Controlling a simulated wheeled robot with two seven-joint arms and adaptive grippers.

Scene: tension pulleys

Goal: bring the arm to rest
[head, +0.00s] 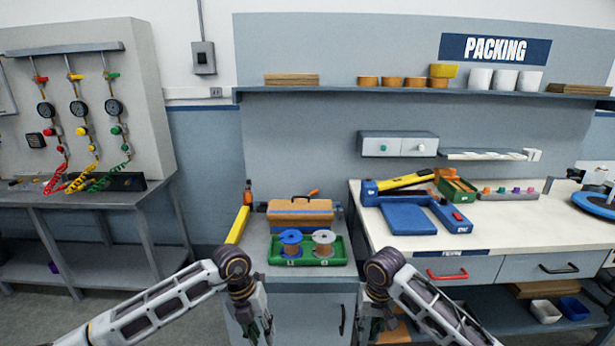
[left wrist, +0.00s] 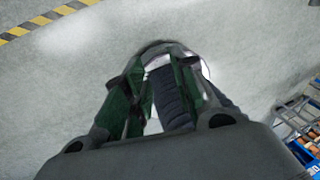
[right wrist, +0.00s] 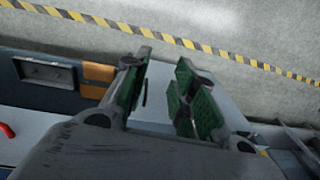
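My left gripper (head: 254,322) hangs low in front of the small grey cabinet in the head view. In the left wrist view its green-padded fingers (left wrist: 156,82) stand apart; a dark ribbed shape shows behind the gap, above the floor. My right gripper (head: 374,322) hangs low to the right of the left one. In the right wrist view its fingers (right wrist: 162,88) are apart with nothing held between them. A green tray (head: 336,259) on the cabinet holds a blue spool (head: 291,238) and a grey spool (head: 324,238), beyond both grippers.
An orange-brown toolbox (head: 300,213) stands behind the tray. The packing bench (head: 500,228) is on the right, with a blue fixture (head: 408,219) on it. A gauge panel (head: 135,75) stands above a grey table (head: 95,200) on the left. Open floor lies at lower left.

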